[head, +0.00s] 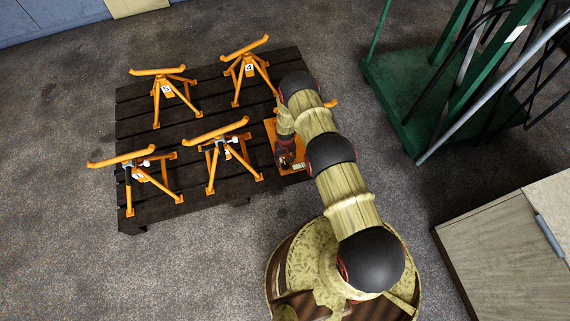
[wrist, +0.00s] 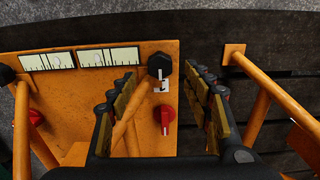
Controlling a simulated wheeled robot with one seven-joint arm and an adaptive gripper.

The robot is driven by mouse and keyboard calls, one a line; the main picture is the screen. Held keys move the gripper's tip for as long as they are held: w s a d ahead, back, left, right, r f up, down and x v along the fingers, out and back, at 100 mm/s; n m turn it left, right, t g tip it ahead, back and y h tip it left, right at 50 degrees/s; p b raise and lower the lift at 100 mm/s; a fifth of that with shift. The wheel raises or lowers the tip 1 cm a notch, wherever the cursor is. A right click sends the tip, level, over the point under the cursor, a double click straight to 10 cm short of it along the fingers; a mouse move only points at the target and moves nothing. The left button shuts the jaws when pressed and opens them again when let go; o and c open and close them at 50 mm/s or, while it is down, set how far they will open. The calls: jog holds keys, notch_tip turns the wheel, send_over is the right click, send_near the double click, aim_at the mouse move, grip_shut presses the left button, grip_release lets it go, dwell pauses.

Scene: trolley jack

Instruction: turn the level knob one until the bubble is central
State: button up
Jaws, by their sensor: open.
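An orange panel (wrist: 75,88) fills the left and middle of the wrist view. A black knob (wrist: 160,66) with a pale pointer line stands near its right edge, above a small white label (wrist: 161,86) whose mark I cannot read surely. Two pale scales, a left one (wrist: 48,61) and a right one (wrist: 108,57), lie left of the knob; no bubble can be told clearly on either. My gripper (wrist: 160,75) is open, with one finger on each side of the black knob and visible gaps. In the head view my gripper (head: 288,158) is over the orange panel (head: 270,128), partly hiding it.
A red knob (wrist: 167,115) sits just below the black knob, between the fingers; another red knob (wrist: 36,117) is at left. An orange stand (wrist: 255,95) is close to the right finger. Several orange stands (head: 165,90) share the dark pallet (head: 135,110). A green trolley (head: 400,90) stands right.

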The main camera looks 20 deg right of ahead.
aim_at(285, 165)
jog(key=shift+f+b, duration=0.8)
jog(key=shift+f, duration=1.6)
jog(key=c, duration=0.3)
jog(key=c, duration=0.8)
jog(key=shift+c, duration=0.3)
jog(key=shift+m, duration=0.4)
jog(key=m, duration=0.3)
jog(key=shift+m, duration=2.5)
